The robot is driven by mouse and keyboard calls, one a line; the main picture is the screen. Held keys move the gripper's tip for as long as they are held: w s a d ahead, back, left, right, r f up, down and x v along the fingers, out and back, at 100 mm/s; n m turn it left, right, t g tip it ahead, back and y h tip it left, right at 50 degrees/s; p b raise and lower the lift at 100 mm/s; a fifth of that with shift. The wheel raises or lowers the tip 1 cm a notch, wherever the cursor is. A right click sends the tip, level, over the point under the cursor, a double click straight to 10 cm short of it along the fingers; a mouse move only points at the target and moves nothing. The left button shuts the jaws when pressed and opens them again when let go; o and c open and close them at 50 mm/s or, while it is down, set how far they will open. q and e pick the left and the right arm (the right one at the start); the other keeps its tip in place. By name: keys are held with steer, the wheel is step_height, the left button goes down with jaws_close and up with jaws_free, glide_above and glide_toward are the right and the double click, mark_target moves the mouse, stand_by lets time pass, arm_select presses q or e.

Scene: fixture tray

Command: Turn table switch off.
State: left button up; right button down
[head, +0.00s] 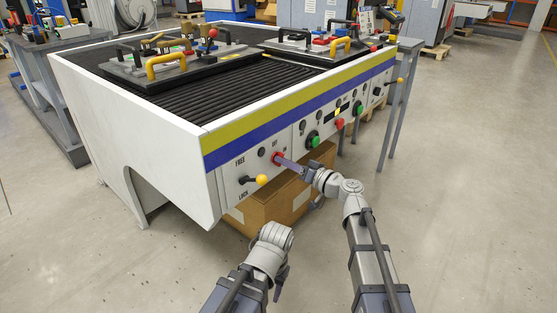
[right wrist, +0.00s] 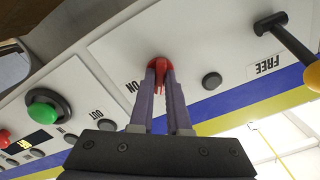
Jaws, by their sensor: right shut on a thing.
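The red table switch (head: 277,156) is on the white front panel of the table (head: 135,130), with small lettering around it. My right gripper (head: 284,161) reaches it from the right and is shut on it. In the right wrist view the red switch (right wrist: 160,64) has its grip between the two purple-grey fingertips (right wrist: 161,85). An "ON" label shows upside down beside it, left of the fingers. The exact angle of the switch is partly hidden by the fingers. My left gripper (head: 282,283) hangs low in front of the table, away from the panel; its fingers are not clear.
A yellow-knobbed lever (head: 262,180) marked FREE and LOCK is left of the switch. A green button (head: 314,140) and a red button (head: 339,124) are to the right. A cardboard box (head: 270,207) stands below the panel. The floor at right is clear.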

steer(key=n, duration=0.5)
steer(key=shift+n, duration=0.3)
steer(key=shift+n, duration=0.3)
steer(key=c, duration=0.9)
jaws_free()
steer(key=v, duration=0.5)
